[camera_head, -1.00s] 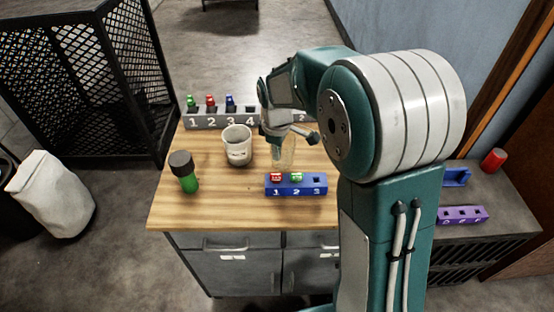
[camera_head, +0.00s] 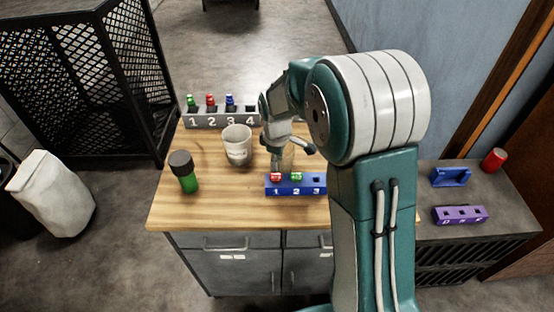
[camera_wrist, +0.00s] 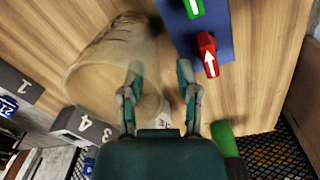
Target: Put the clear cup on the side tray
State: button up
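The clear cup (camera_head: 284,158) stands on the wooden tabletop behind the blue numbered block, partly hidden by my gripper. In the wrist view the see-through cup (camera_wrist: 98,48) is large, at the left of my fingers and partly behind the left one. My gripper (camera_head: 284,145) is low at the cup. In the wrist view my gripper (camera_wrist: 160,68) has its two fingertips apart, with bare wood showing between them. Whether a finger touches the cup I cannot tell. I cannot surely identify the side tray; a blue holder (camera_head: 450,178) sits on the right side cabinet.
A white cup (camera_head: 237,147) and green bottle (camera_head: 184,173) stand left of my gripper. The blue block (camera_head: 296,185) holds red and green pieces. A grey numbered rack (camera_head: 215,119) is behind. The side cabinet (camera_head: 492,207) bears a purple block (camera_head: 460,215) and red can (camera_head: 494,160).

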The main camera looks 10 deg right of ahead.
jog(key=shift+r, duration=0.1)
notch_tip(320, 180, up, 12)
jog(key=s+d+r+m+t, duration=0.1)
jog(key=s+r+m, duration=0.1)
jog(key=s, duration=0.6)
jog(key=s+d+r+m+t, duration=0.1)
jog(key=s+r+m+t, duration=0.1)
jog(key=s+m, duration=0.3)
jog(key=s+d+r+m+t, duration=0.1)
jog(key=s+r+m+t, duration=0.1)
jog(key=s, duration=0.9)
jog(key=shift+s+r+m, duration=0.15)
jog(key=shift+r+m, duration=0.1)
jog(key=shift+m, duration=0.55)
jog(key=shift+s+f+m, duration=0.2)
jog(key=shift+s+m, duration=0.1)
jog(key=shift+s, duration=0.15)
jog(key=w+a+n+g, duration=0.2)
jog(key=w, duration=1.1)
jog(key=w+a+f+n+g, duration=0.2)
jog(key=w+f+n+g, duration=0.1)
jog(key=w+f, duration=0.85)
jog(key=f, duration=0.3)
jog(key=w+f, duration=0.1)
jog(key=f, duration=0.1)
jog(key=w+f, duration=0.1)
jog(key=f, duration=0.2)
jog(key=shift+f, duration=0.3)
grip_shut()
